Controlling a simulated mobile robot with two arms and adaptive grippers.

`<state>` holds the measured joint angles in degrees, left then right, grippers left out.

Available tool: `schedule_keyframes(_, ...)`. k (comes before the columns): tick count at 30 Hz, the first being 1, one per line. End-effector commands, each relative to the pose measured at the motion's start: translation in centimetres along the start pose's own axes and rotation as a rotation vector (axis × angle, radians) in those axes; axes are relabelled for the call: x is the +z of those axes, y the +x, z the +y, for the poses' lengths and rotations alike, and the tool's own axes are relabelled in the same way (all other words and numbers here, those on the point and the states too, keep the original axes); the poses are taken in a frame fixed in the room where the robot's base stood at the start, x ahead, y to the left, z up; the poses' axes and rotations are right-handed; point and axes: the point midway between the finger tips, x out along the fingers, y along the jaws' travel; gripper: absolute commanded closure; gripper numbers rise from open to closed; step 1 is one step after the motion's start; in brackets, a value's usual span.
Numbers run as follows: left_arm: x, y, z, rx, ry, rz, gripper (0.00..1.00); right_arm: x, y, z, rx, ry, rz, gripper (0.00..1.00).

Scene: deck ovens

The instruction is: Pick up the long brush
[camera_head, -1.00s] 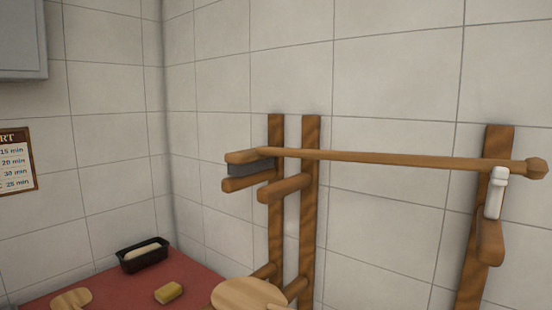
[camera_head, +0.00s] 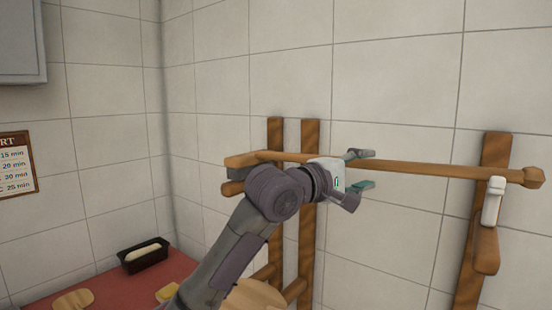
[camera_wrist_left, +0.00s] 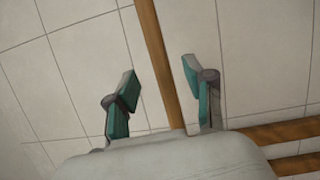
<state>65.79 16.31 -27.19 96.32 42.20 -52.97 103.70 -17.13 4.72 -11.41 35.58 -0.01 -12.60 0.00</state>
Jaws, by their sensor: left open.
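The long brush (camera_head: 435,171) has a wooden handle that lies nearly level across the wooden rack, with its head at the left end and a knob at the right end. My left gripper (camera_head: 368,170) is open at the handle, right of the left rack posts. In the left wrist view, the handle (camera_wrist_left: 160,65) runs between the two spread fingers of my left gripper (camera_wrist_left: 158,88), apart from both. My arm hides part of the brush head. My right gripper is not in view.
The rack's left posts (camera_head: 308,135) and right post (camera_head: 497,150) stand against the tiled wall. A white clip-like object (camera_head: 493,200) hangs at the right post. A red table (camera_head: 95,285) holds a dark loaf tin (camera_head: 131,265) and a round wooden board (camera_head: 255,296).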

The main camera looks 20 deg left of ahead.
Motion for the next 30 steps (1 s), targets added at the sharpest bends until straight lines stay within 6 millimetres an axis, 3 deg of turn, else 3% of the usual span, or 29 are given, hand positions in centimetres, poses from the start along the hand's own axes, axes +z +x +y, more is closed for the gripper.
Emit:
schedule_keyframes(8, 0.0, 2.4, 0.2, -0.001, 0.002, 0.002, 0.47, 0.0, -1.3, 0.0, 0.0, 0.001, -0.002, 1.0)
schedule_keyframes(13, 0.0, 5.0, 0.5, -0.002, 0.002, 0.002, 0.47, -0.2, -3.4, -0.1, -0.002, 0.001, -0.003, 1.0)
schedule_keyframes(17, 0.0, 6.5, 0.2, -0.002, 0.002, 0.001, 0.47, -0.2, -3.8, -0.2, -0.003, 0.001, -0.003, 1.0)
schedule_keyframes(26, 0.0, 7.0, -0.1, 0.001, 0.003, 0.001, 0.47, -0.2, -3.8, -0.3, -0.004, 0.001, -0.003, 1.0)
schedule_keyframes(30, 0.0, 7.0, -0.1, 0.0, 0.003, 0.001, 0.7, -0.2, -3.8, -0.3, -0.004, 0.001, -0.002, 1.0)
